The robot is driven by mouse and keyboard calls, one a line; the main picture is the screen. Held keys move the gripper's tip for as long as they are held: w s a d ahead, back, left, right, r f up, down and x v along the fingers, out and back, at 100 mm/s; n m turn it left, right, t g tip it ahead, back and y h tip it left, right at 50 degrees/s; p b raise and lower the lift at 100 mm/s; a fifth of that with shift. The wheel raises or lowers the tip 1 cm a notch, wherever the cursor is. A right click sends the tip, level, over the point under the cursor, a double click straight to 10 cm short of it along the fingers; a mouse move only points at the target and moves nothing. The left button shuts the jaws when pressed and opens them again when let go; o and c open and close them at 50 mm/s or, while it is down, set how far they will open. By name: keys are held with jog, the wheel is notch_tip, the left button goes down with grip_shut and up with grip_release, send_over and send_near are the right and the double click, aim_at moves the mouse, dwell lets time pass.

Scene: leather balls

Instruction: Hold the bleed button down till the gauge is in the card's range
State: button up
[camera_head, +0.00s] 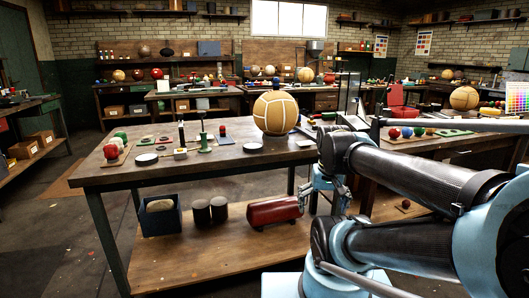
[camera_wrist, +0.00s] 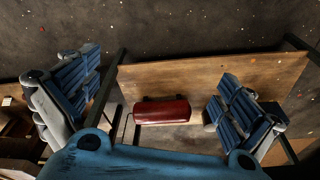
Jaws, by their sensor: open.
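My gripper (camera_wrist: 160,95) is open and empty, with its blue-padded fingers spread wide in the wrist view. It hangs by the bench's front right edge in the head view, with the lower shelf below it. A large tan ball with white seams (camera_head: 275,112) sits on the workbench (camera_head: 165,177). A small white-and-yellow block (camera_head: 180,154), a green post-like piece (camera_head: 204,143) and a small red knob or ball (camera_head: 222,130) stand left of it. I cannot tell which pieces are the gauge, button or card.
A red cylinder (camera_head: 273,210) lies on the lower shelf (camera_head: 205,255) and shows between my fingers in the wrist view (camera_wrist: 162,111). A dark bin (camera_head: 160,216) stands left of it. Another cluttered bench stands right.

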jog(key=f, duration=0.1)
jog(key=s+f, duration=0.1)
jog(key=f, duration=0.1)
jog(key=shift+s+d+n, duration=0.35)
jog(key=shift+n, duration=0.05)
jog(key=w+a+r+n+g, duration=0.1)
jog(key=w+a+r+n, duration=0.35)
jog(key=w+r, duration=0.4)
jog(key=w+a+r+n, duration=0.4)
jog(key=w+r+n, duration=0.25)
jog(key=r, duration=0.25)
jog(key=w+a+r+n+g, duration=0.1)
jog(key=w+a+r+n, duration=0.35)
jog(key=w+r, duration=0.4)
jog(key=w+a+r+n, duration=0.6)
jog(key=w+a, duration=0.3)
jog(key=a, duration=0.1)
notch_tip(320, 180, down, 10)
jog(key=shift+f, duration=0.15)
jog(key=shift+s+a, duration=0.1)
